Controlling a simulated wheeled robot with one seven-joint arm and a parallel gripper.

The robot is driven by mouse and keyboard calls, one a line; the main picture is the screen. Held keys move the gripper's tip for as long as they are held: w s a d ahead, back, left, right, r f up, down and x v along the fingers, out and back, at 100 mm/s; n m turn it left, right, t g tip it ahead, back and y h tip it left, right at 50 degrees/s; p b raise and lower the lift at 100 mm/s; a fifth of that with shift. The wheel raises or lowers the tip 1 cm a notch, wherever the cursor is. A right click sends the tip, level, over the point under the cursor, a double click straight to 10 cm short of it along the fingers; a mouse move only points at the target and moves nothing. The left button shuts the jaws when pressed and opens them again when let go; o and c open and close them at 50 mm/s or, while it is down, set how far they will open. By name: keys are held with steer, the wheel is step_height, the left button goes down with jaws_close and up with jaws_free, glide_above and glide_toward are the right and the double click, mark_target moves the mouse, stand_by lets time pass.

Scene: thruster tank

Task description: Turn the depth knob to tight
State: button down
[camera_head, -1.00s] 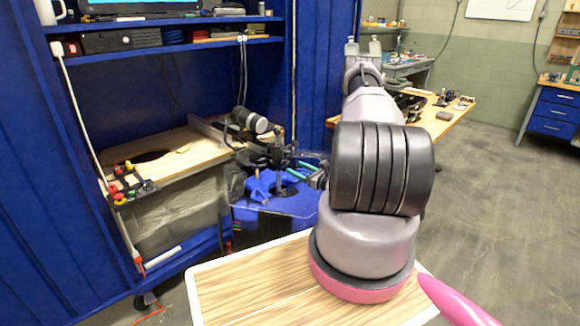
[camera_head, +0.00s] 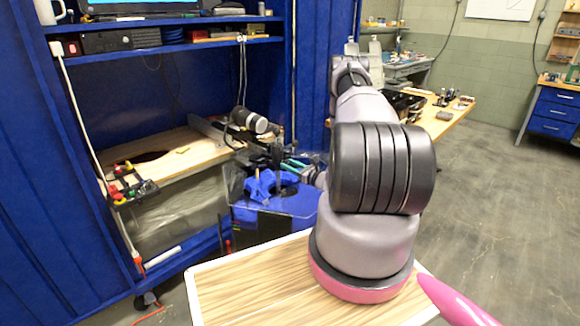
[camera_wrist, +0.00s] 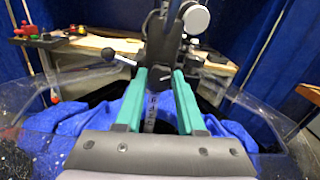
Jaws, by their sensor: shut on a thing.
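In the wrist view, my gripper (camera_wrist: 160,75) has two green fingers closed on a dark part at the foot of a black upright post (camera_wrist: 163,35). I take this part to be the depth knob (camera_wrist: 157,82), though its shape is mostly hidden between the fingers. In the head view, my gripper (camera_head: 292,165) is small, at the post above the tank. No tight marking is legible.
A clear-walled tank (camera_wrist: 52,118) surrounds the post, with blue material (camera_wrist: 75,118) below my fingers. A wooden bench (camera_head: 160,160) with a small red-and-yellow control box (camera_head: 128,186) stands left. A grey cylinder (camera_head: 250,120) lies near the post. Blue walls enclose the back.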

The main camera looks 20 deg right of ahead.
steer(key=m, duration=0.5)
steer(key=shift+d+m, duration=0.1)
steer(key=shift+m, duration=0.2)
steer(key=m, duration=1.8)
steer(key=shift+f, duration=0.3)
steer(key=shift+m, duration=0.3)
steer(key=c, duration=0.5)
jaws_free()
